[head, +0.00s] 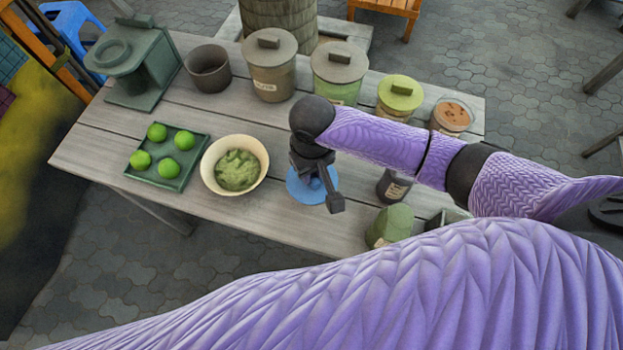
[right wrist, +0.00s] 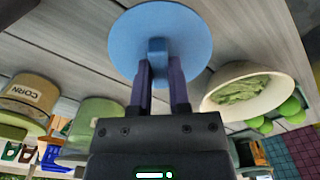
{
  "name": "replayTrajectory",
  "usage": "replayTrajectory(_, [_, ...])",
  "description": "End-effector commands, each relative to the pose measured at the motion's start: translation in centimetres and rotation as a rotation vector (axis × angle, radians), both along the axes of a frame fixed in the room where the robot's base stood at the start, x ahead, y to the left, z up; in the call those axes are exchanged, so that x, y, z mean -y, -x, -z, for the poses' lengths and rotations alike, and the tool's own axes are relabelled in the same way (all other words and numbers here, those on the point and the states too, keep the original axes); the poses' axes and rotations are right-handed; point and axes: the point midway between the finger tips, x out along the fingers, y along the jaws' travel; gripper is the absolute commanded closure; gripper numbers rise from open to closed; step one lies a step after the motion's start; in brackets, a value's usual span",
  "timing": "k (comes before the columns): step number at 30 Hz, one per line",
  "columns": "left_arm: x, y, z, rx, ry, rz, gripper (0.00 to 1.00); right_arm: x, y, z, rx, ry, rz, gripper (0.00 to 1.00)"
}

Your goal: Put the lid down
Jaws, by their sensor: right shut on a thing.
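A round blue lid (head: 300,192) with a small knob shows over the wooden table (head: 205,208) in the head view, right of the bowl. My right gripper (head: 330,198) is above it and partly covers it. In the right wrist view, the fingers of my right gripper (right wrist: 160,84) are shut on the knob of the blue lid (right wrist: 130,38). I cannot tell whether the lid touches the tabletop or hangs just over it. My left gripper is not in view.
A cream bowl (head: 208,184) of green mash and a green tray (head: 152,177) of limes stand left of the lid. Lidded jars (head: 272,80) line the back. A dark cup (head: 208,72) and a green press (head: 147,80) stand back left. A green container (head: 390,226) stands front right.

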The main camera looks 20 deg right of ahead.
Motion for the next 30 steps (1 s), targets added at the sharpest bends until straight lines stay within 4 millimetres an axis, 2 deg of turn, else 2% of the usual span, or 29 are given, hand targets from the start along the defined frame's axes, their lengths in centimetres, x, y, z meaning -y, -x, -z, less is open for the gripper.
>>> replayTrajectory(6, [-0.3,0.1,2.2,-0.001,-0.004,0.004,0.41,0.0,0.0,4.1,-0.002,0.000,0.000,1.00])
replayTrajectory(16, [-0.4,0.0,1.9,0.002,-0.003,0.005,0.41,0.0,0.0,4.2,0.000,0.000,0.000,1.00])
replayTrajectory(17, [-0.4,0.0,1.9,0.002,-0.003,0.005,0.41,0.0,0.0,4.2,0.000,-0.001,0.000,0.74])
replayTrajectory(21, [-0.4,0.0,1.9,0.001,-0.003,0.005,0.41,0.0,0.0,4.1,0.000,0.000,0.000,0.44])
replayTrajectory(30, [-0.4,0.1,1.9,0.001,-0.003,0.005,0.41,0.0,0.0,3.9,0.001,0.001,0.000,0.43])
